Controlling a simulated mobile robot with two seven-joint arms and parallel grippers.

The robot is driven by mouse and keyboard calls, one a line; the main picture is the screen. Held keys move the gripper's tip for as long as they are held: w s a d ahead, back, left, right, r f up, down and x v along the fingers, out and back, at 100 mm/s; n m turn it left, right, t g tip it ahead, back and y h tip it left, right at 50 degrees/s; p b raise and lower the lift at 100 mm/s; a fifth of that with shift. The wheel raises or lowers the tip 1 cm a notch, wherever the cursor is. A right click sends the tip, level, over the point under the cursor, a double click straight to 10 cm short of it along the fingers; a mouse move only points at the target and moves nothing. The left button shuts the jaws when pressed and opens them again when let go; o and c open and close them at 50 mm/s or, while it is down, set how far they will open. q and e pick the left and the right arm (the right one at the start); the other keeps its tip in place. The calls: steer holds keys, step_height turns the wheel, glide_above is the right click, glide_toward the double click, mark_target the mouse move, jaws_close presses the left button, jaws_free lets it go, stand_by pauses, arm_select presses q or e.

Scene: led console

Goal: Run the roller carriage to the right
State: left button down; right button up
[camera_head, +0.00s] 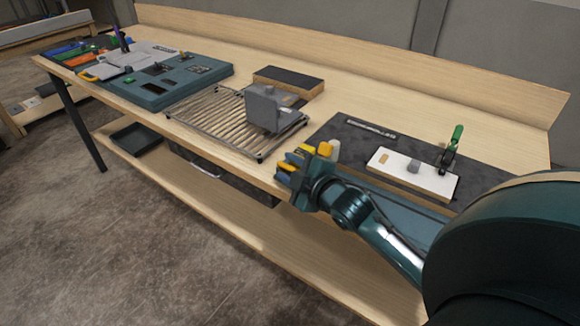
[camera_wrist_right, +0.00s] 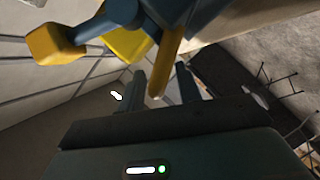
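The roller carriage, as I take it, is a grey block (camera_head: 264,108) standing upright near the right end of a slatted metal roller frame (camera_head: 205,118) on the bench in the head view. My right gripper (camera_head: 305,161) is at the bench's front edge, to the right of and nearer than the carriage, and apart from it. Its tips look yellow and blue; their spacing is unclear. The right wrist view shows yellow and blue parts (camera_wrist_right: 125,35) close to the camera, and no carriage. My left gripper is not in view.
A dark mat with a white panel (camera_head: 415,178) and green-handled clamp (camera_head: 452,145) lies to the right. A teal console (camera_head: 160,88) stands left of the frame. A dark-topped wooden block (camera_head: 288,80) sits behind it.

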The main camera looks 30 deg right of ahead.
steer(key=shift+w, duration=0.1)
steer(key=shift+c, duration=0.3)
steer(key=shift+r, duration=0.1)
steer(key=c, duration=0.6)
jaws_close()
steer(key=shift+d+r, duration=0.1)
